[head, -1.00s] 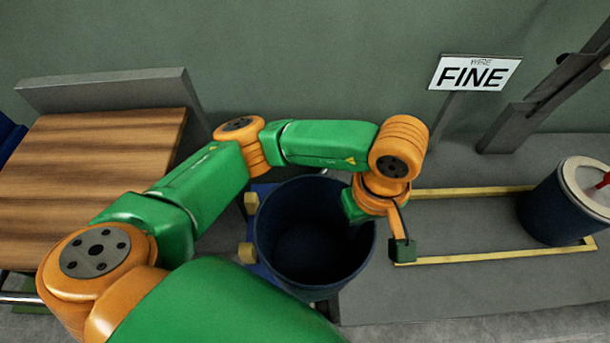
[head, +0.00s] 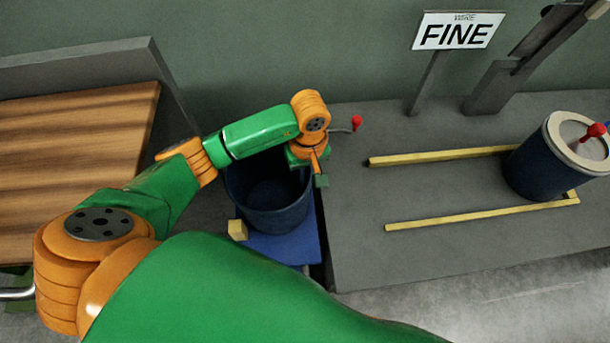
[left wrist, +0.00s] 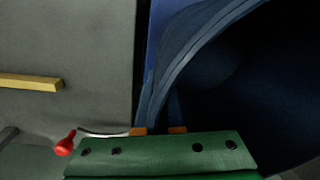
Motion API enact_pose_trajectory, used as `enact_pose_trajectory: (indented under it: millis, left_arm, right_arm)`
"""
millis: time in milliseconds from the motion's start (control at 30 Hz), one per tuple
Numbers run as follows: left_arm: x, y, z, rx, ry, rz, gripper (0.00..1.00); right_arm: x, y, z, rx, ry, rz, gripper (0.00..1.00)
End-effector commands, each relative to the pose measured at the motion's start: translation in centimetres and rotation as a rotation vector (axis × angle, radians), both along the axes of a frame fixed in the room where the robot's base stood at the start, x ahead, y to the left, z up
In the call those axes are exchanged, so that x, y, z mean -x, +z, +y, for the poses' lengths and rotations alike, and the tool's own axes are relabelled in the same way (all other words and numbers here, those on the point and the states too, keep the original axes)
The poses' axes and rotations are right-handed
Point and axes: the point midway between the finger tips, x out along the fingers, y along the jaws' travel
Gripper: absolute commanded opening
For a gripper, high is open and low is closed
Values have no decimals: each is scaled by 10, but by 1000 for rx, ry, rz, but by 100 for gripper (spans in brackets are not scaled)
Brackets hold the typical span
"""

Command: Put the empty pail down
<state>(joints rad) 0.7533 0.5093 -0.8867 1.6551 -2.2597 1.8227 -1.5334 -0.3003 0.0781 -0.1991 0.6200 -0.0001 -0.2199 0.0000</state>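The empty pail (head: 262,215) is dark blue, open at the top and upright in the head view. It is over a blue platform (head: 290,248); I cannot tell whether its base touches it. My left gripper (head: 314,170) is at the pail's right rim. The pail's dark inside fills the right of that view. My right gripper is not in view.
A red knob (head: 356,122) on a thin rod shows beside my left wrist. A FINE sign (head: 458,33) stands behind. A wooden table (head: 75,150) is left.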

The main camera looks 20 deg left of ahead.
Motion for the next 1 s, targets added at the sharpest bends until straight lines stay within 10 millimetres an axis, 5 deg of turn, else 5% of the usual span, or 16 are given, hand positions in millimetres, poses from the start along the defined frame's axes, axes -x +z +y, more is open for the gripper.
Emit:
enact_pose_trajectory:
  millis: [233,367,667,767,1000]
  left_arm:
    - [0,-4,0,0,-1,0,0]
    - [0,-2,0,0,-1,0,35]
    - [0,0,-1,1,0,1,35]
    - [-1,10,-1,1,-1,-1,35]
    - [-3,68,-2,0,0,-6,35]
  right_arm:
    - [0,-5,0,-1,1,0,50]
    - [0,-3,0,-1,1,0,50]
    - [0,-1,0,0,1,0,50]
    - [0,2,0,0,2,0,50]
    - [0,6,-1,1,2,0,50]
